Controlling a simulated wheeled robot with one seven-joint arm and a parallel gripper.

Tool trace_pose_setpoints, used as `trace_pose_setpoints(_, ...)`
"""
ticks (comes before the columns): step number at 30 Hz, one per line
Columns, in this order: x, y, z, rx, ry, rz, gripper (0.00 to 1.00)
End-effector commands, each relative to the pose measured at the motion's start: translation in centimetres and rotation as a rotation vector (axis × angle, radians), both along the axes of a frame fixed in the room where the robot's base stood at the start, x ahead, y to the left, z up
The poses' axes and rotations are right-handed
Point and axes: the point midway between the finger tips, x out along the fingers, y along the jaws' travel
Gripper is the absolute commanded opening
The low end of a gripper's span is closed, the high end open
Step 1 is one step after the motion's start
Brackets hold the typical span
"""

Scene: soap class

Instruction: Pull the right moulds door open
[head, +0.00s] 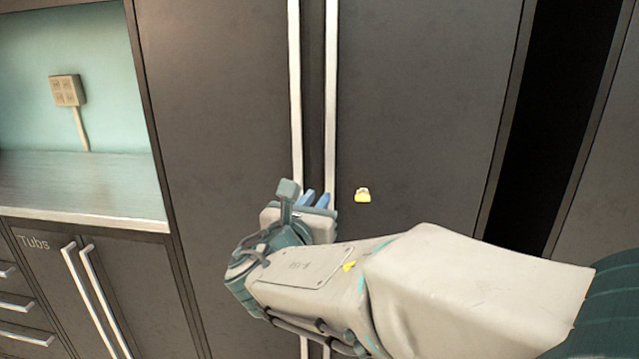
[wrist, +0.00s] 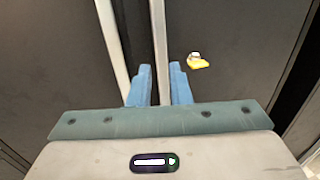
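The right moulds door (head: 425,100) is a tall dark grey panel and looks closed, level with the left door (head: 215,90). A small yellow and white emblem (head: 362,195) is on its face. Its long pale upright handle (head: 331,80) runs close beside the left door's handle (head: 295,80). My gripper (head: 318,202) is at the right handle. In the wrist view, the right handle (wrist: 159,40) passes between the blue fingers of my gripper (wrist: 160,88). A narrow dark gap shows between the handle and the left finger, so the fingers look open around it.
The left door's handle (wrist: 113,45) stands just left of my left finger. A black gap (head: 555,110) lies right of the right door. On the left are a counter (head: 75,190) in a teal niche, a wall socket (head: 67,90) and the Tubs cupboard (head: 110,280).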

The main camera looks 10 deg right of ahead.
Motion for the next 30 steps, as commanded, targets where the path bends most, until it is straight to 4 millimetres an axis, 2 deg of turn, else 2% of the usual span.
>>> trace_pose_setpoints(6, 4.2, -2.4, -0.1, 0.001, 0.002, -0.004, 0.17)
trace_pose_setpoints(12, 6.7, -3.8, -0.1, 0.002, 0.001, -0.002, 0.17)
trace_pose_setpoints(18, 7.7, -4.4, 0.0, 0.001, 0.0, -0.001, 0.17)
trace_pose_setpoints(26, 7.8, -4.4, 0.0, 0.002, 0.0, -0.001, 0.17)
trace_pose_setpoints(27, 7.8, -4.4, 0.0, 0.002, 0.0, -0.001, 0.06)
trace_pose_setpoints(28, 7.8, -4.4, 0.0, 0.002, 0.0, -0.001, 0.0)
trace_pose_setpoints(30, 7.8, -4.4, 0.0, 0.002, 0.0, -0.001, 0.0)
